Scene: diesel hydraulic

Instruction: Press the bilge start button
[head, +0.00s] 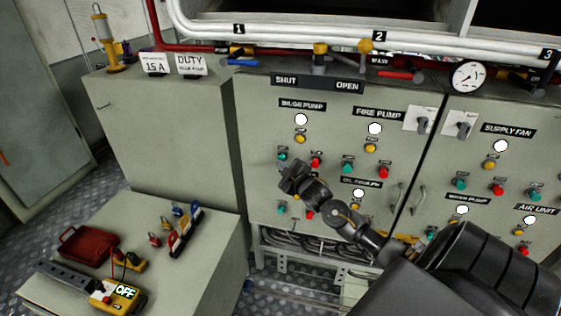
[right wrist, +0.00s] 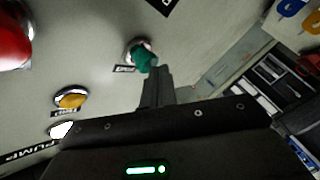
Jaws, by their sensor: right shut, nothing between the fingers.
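The bilge pump group is on the grey cabinet front, under its BILGE PUMP label (head: 302,105). Its green button (head: 282,156) is at the lower left of the group, and its red button (head: 316,162) is at the lower right. My right gripper (head: 286,166) is shut and empty, just below the green button. In the right wrist view the shut fingertips (right wrist: 154,71) reach the edge of the green button (right wrist: 146,57) and partly overlap it. I cannot tell whether they touch. The red button (right wrist: 12,35) is apart at the left. My left gripper is not in view.
A yellow lamp (head: 300,139) and a white lamp (head: 301,119) sit above the buttons. The fire pump group (head: 375,129) is to the right. A low bench (head: 75,211) with a red tray (head: 87,246) and padlocks stands at the left.

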